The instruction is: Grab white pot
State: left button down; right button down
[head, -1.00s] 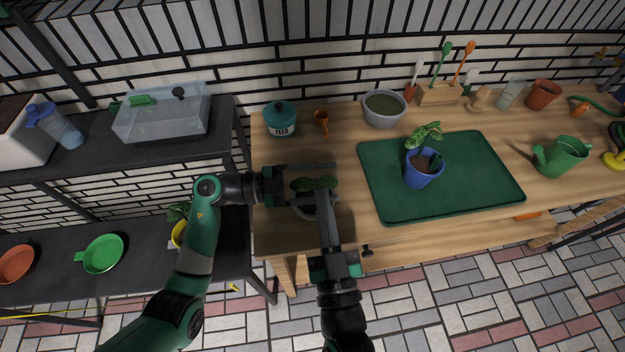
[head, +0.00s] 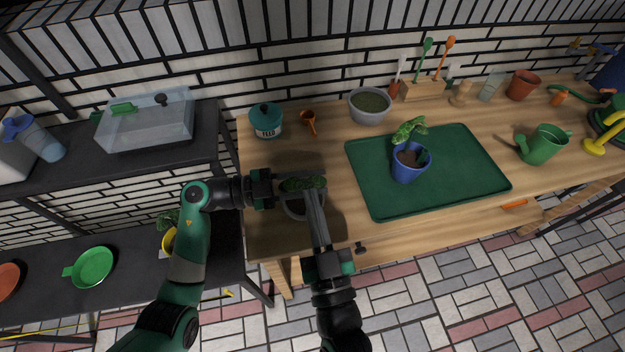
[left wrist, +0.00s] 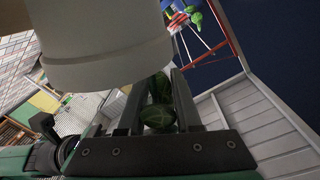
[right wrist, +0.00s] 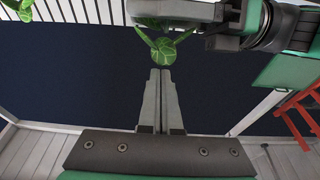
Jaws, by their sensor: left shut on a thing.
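The white pot (head: 294,209) stands near the table's front left edge, partly hidden under its green leafy plant (head: 303,184) and my grippers. In the left wrist view the pot (left wrist: 100,45) is large and close, covering part of the fingers. My left gripper (head: 303,185) comes in from the left above the pot, with its fingers closed around the leaves. The leaves (left wrist: 157,105) also show between the fingers in the left wrist view. My right gripper (right wrist: 160,75) has its fingers together and empty, with leaves (right wrist: 162,45) just beyond the tips. In the head view it lies beside the pot.
A green tray (head: 470,175) holds a blue pot (head: 408,168) with a plant. A teal feed tin (head: 266,121), a small orange cup (head: 309,122) and a grey bowl (head: 369,106) stand behind. A green watering can (head: 543,145) is at right. Bare wood lies between tin and tray.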

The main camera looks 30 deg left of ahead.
jog(key=shift+f+g, duration=0.3)
jog(key=shift+f, duration=0.1)
dwell(0.4)
jog(key=shift+a+r, duration=0.1)
jog(key=shift+r, duration=0.65)
jog(key=shift+s, duration=0.1)
jog(key=v, duration=1.2)
jog(key=shift+f, duration=0.1)
